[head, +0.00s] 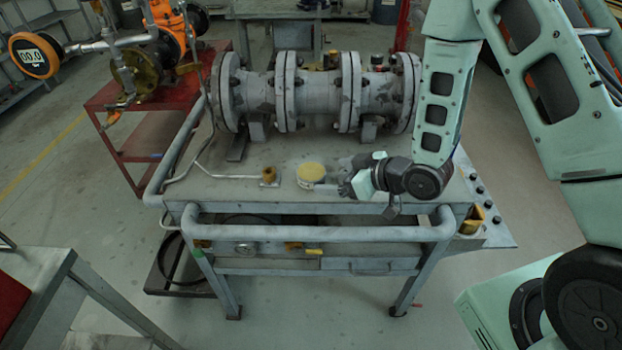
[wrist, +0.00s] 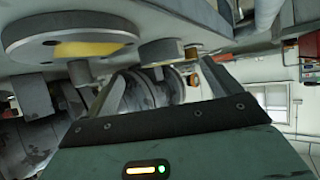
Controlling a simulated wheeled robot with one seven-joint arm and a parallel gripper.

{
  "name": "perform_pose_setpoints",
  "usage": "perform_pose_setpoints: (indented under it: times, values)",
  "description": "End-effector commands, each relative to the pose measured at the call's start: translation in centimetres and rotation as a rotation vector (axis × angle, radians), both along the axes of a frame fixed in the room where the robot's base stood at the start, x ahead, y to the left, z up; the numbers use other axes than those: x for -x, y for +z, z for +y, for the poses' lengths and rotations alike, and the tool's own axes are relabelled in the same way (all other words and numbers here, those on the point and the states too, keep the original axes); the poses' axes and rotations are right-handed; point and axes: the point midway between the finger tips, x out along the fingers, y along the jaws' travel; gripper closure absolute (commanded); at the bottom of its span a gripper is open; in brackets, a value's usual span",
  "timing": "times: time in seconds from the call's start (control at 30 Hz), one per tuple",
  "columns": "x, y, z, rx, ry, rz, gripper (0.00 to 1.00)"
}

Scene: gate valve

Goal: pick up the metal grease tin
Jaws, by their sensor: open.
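The metal grease tin (head: 311,171) is a short round tin with a yellow top. It stands on the grey workbench (head: 230,185) near its front edge in the head view. My gripper (head: 331,187) is low over the bench, just right of the tin and slightly nearer the front edge. Its fingers point left and it is empty. I cannot tell whether a finger touches the tin. In the wrist view the two spread fingers (wrist: 165,78) have nothing between them but distant flanges.
A large flanged gate valve (head: 318,92) lies across the back of the bench. A small brass fitting (head: 269,175) sits left of the tin. A tubular rail (head: 320,232) runs along the bench's front. A red cart (head: 130,120) stands at the left.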

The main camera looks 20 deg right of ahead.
Motion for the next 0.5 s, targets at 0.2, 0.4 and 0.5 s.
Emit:
perform_pose_setpoints:
  times: [0.2,0.4,0.5]
  values:
    - [-1.0,-0.6,1.0,-0.001,0.0,0.0,0.1]
    - [-2.7,-1.7,2.7,-0.001,0.003,0.001,0.1]
    - [-3.6,-2.4,3.4,0.0,0.001,-0.001,0.1]
